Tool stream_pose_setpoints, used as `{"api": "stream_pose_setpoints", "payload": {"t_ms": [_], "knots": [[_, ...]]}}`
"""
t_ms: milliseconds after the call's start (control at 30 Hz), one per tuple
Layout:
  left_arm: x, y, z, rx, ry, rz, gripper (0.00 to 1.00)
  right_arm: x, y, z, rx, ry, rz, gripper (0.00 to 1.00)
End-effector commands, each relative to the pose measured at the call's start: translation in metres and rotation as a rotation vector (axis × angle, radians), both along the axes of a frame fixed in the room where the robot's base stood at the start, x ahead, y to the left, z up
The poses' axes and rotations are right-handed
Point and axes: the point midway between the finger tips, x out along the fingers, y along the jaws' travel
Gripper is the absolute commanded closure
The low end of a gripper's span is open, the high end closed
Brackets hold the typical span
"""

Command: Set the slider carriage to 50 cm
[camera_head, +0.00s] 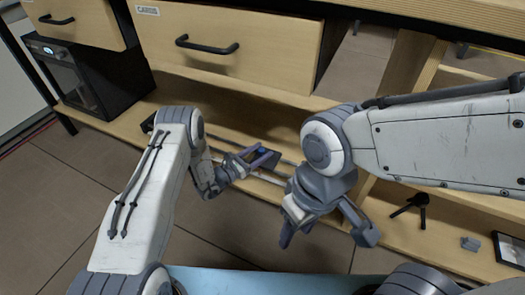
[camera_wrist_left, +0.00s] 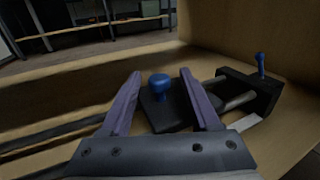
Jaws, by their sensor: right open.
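The slider carriage (camera_wrist_left: 165,112) is a dark plate with a round blue knob (camera_wrist_left: 160,86) on top. It rides on the slider's rails (camera_head: 267,178) along the wooden shelf; its blue knob is small in the head view (camera_head: 262,151). My left gripper (camera_head: 261,157) is at the carriage. In the left wrist view its fingers (camera_wrist_left: 160,75) stand apart on either side of the knob, with gaps visible. My right gripper (camera_head: 326,231) is open and empty, lower and to the right, in front of the shelf. I cannot read any scale mark.
A black end block (camera_wrist_left: 250,90) with a blue lever (camera_wrist_left: 261,65) stands close to the carriage. Drawers (camera_head: 225,45) overhang the shelf. A black appliance (camera_head: 90,78) is at the left. Black tripod-like legs (camera_head: 412,206) and a framed tablet (camera_head: 510,250) lie right.

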Motion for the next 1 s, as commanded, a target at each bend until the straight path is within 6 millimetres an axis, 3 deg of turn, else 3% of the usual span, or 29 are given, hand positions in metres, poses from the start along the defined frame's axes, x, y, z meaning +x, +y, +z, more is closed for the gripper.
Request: {"api": "stream_pose_setpoints", "payload": {"t_ms": [367, 833, 1000], "knots": [[-0.002, 0.003, 0.003, 0.001, -0.004, 0.001, 0.38, 0.0, 0.0, 0.004, 0.0, 0.0, 0.0, 0.5], [-0.063, 0.062, 0.004, -0.001, -0.002, 0.005, 0.38, 0.0, 0.0, 0.04, 0.0, 0.0, 0.0, 0.5], [-0.074, 0.072, 0.002, 0.0, -0.003, 0.001, 0.38, 0.0, 0.0, 0.044, 0.0, 0.0, 0.0, 0.5]]}}
